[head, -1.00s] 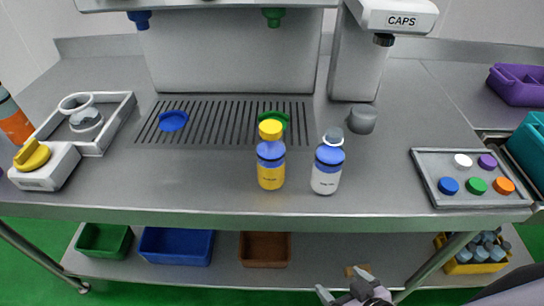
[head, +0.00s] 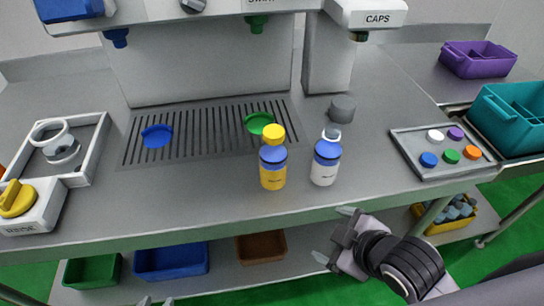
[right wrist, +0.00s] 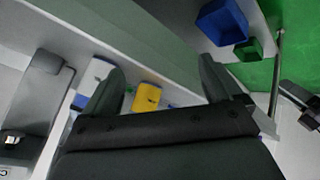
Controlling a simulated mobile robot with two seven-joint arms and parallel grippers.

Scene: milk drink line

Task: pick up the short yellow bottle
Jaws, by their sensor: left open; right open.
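The short yellow bottle (head: 273,172) stands upright near the front edge of the steel table, with a blue band and a yellow cap. It also shows in the right wrist view (right wrist: 148,96), beyond and between my fingers. A white bottle (head: 325,170) with a blue band and a grey top stands just to its right. My right gripper (head: 333,234) is open and empty, in front of the table edge, below and right of the yellow bottle. Only the fingertips of my left gripper (head: 157,301) show at the bottom edge, apart and empty.
A grated drain (head: 205,135) with blue and green round pieces lies behind the bottles. A grey tray (head: 400,150) of coloured caps is at right, a grey cup (head: 342,108) behind. The table's front edge (head: 230,222) lies between my right gripper and the bottles.

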